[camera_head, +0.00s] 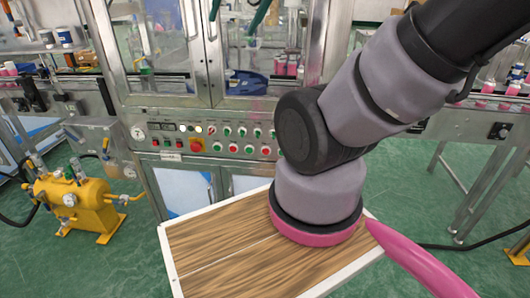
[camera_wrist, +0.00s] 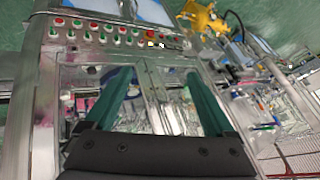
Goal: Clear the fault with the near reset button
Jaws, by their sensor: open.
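The machine's control panel (camera_head: 225,138) runs below its glass doors, with rows of small red, green and white buttons. I cannot read the labels, so I cannot tell which button is the near reset. My arm covers the panel's right part. The panel shows inverted along the top of the wrist view (camera_wrist: 105,33). My gripper (camera_wrist: 158,76) shows there with two green fingers wide apart and nothing between them. The fingers point towards the machine's front, apart from the buttons.
A yellow pump unit (camera_head: 75,203) stands on the green floor at the left. Conveyors with bottles flank the machine, the right one (camera_head: 475,125) partly behind my arm. A blue object (camera_head: 247,83) lies behind the glass. Metal door frames (camera_head: 205,55) stand above the panel.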

